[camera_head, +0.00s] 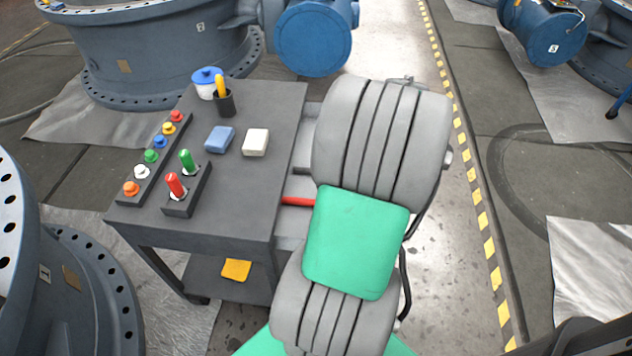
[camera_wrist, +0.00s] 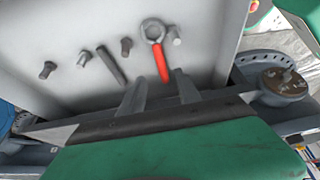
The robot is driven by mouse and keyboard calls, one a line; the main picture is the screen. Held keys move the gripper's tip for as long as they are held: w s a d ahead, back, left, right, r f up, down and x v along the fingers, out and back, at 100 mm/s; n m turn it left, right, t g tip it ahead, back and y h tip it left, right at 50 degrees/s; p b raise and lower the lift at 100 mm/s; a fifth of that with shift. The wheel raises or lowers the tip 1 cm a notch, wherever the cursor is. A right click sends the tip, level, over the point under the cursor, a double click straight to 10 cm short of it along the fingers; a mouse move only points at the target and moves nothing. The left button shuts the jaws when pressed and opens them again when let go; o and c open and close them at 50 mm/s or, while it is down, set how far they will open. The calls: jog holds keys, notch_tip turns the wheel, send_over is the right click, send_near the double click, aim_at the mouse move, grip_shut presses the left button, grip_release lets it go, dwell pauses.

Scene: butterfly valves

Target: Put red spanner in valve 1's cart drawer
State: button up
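The red spanner (camera_wrist: 161,62) has a grey ring head and a red handle. In the wrist view it appears to lie on the pale floor of the open drawer (camera_wrist: 60,30). In the head view a short red length of the spanner (camera_head: 298,201) shows over the drawer (camera_head: 312,125), right of the grey cart (camera_head: 255,100); my arm hides the rest. My gripper (camera_wrist: 160,88) is open, its two fingers either side of the handle's near end with gaps between. A valve flange (camera_head: 75,285) stands at lower left; its small label resembles a 1.
Several dark bolts and a grey rod (camera_wrist: 110,66) lie left of the spanner in the drawer. The cart top carries a button strip (camera_head: 152,157), a red-and-green-handled block (camera_head: 187,190), a blue block (camera_head: 219,139), a white block (camera_head: 256,142) and a cup (camera_head: 223,102). A yellow-striped aisle (camera_head: 470,175) runs at right.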

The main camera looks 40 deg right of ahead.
jog(key=w+a+r+m, duration=0.1)
jog(key=a, duration=0.3)
jog(key=w+a+r+m+g, duration=0.1)
jog(key=w+a, duration=0.1)
jog(key=a, duration=0.3)
jog(key=w+a+r+m+h, duration=0.1)
jog(key=a, duration=0.3)
jog(key=shift+w+a+r, duration=0.1)
jog(key=shift+w+a, duration=0.05)
jog(key=shift+a, duration=0.25)
jog(key=a+m, duration=0.1)
jog(key=a, duration=0.2)
jog(key=s+a, duration=0.1)
jog(key=a, duration=0.1)
jog(key=a+r+m+h, duration=0.1)
jog(key=a, duration=0.2)
jog(key=shift+s+a+m, duration=0.3)
jog(key=s+a, duration=0.1)
jog(key=s+a+m, duration=0.1)
jog(key=a, duration=0.1)
jog(key=a+m, duration=0.1)
jog(key=shift+s+a+f+h, duration=0.1)
jog(key=shift+s+a+h, duration=0.1)
jog(key=shift+s+h, duration=0.2)
